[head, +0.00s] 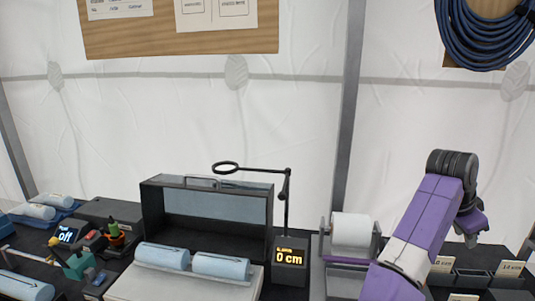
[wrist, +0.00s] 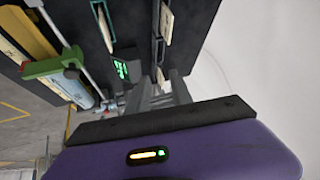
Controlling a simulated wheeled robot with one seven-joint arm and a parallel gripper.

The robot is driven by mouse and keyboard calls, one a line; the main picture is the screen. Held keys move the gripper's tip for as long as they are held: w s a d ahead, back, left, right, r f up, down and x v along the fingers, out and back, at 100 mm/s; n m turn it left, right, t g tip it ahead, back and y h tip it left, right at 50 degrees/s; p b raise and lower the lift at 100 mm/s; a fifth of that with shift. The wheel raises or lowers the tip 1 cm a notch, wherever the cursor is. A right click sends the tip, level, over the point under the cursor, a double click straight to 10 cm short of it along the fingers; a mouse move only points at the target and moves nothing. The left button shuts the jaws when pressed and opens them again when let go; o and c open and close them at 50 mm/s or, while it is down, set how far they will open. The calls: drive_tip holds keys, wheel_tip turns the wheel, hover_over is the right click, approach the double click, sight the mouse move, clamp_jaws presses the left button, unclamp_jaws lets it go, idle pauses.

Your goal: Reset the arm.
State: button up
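My purple and white arm rises at the right of the head view, bent over at a dark elbow. My gripper (head: 471,240) hangs at its end, pointing down above the right part of the dark bench. In the wrist view the grey fingers of my gripper (wrist: 168,92) show beyond a black bar and a purple housing with a small lit display. I see nothing clearly held, and the finger gap is too unclear to judge.
Labelled cards (head: 508,269) stand below my gripper. A white roll (head: 352,230) on a holder is left of my arm. A display reading 0 cm (head: 289,258), an open dark case (head: 207,210) and blue rolls (head: 221,266) are further left. The air above the bench is mostly clear.

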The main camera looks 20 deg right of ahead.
drive_tip(key=w+d+r+n+t+h, duration=0.3)
drive_tip(key=r+n+t+h, duration=0.1)
drive_tip(key=n+h, duration=0.15)
drive_tip(key=w+a+r+n+t+h, duration=0.1)
drive_tip(key=w+a+n+t+h, duration=0.1)
drive_tip(key=a+n+t, duration=0.25)
drive_tip(key=s+a+f+n+t+y, duration=0.25)
drive_tip(key=a+n+t, duration=0.25)
drive_tip(key=a, duration=0.6)
drive_tip(key=s+a+f+n+t+y, duration=0.1)
drive_tip(key=a+f+n+t+y, duration=0.35)
drive_tip(key=a, duration=0.55)
drive_tip(key=s+a+f+g+y, duration=0.1)
drive_tip(key=s+a+f+y, duration=0.1)
drive_tip(key=s+a, duration=0.5)
drive_tip(key=s+a+f+n+g+y, duration=0.1)
drive_tip(key=s+a+f+y, duration=0.2)
drive_tip(key=s+a, duration=0.4)
drive_tip(key=s+a+f+n+g+y, duration=0.1)
drive_tip(key=s+a+f, duration=0.4)
drive_tip(key=s, duration=1.1)
drive_tip(key=a+y, duration=0.1)
drive_tip(key=a, duration=0.2)
drive_tip(key=shift+y, duration=0.35)
drive_tip(key=shift+s+n, duration=0.1)
drive_tip(key=shift+n, duration=0.15)
